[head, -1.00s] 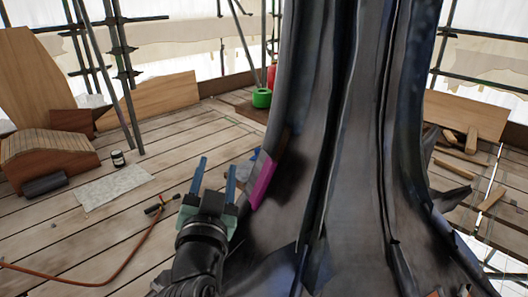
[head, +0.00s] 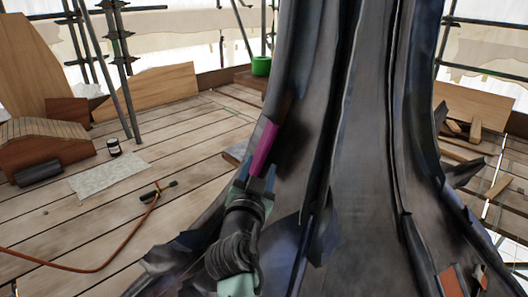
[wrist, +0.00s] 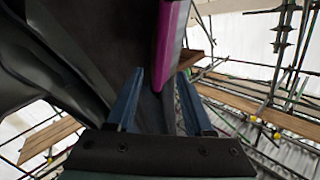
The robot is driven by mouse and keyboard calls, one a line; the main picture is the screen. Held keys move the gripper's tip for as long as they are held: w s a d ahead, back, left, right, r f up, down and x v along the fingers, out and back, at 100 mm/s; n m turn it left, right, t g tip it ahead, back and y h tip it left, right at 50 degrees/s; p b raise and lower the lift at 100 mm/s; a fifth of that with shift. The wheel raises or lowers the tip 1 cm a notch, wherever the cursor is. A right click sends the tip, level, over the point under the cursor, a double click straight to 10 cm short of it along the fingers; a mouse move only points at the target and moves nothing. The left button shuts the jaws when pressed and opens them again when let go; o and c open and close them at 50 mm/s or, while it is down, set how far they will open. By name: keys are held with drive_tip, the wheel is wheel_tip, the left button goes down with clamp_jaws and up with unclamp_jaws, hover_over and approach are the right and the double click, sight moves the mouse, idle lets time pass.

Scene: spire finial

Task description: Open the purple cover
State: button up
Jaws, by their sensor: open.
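The purple cover (head: 264,149) is a narrow strip on the left flank of the dark metal spire (head: 370,150). It slants along the surface. My gripper (head: 257,173) is at the lower end of the cover, with its blue fingers pointing up toward it. In the wrist view the cover (wrist: 171,45) runs down from the top edge, ahead of my open fingers (wrist: 159,73) and nearer the right one. The jaws look empty. I cannot tell whether a finger touches the cover. The back of the cover is hidden.
Torn metal flaps (head: 180,250) stick out at the spire's base. A red hose (head: 110,262) and a pale sheet (head: 108,178) lie on the plank floor at left, near a small dark jar (head: 114,147). Scaffold poles (head: 105,75) stand behind.

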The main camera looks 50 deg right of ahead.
sight(265, 152)
drive_tip(key=shift+b+x, duration=0.85)
drive_tip(key=shift+x, duration=2)
clamp_jaws()
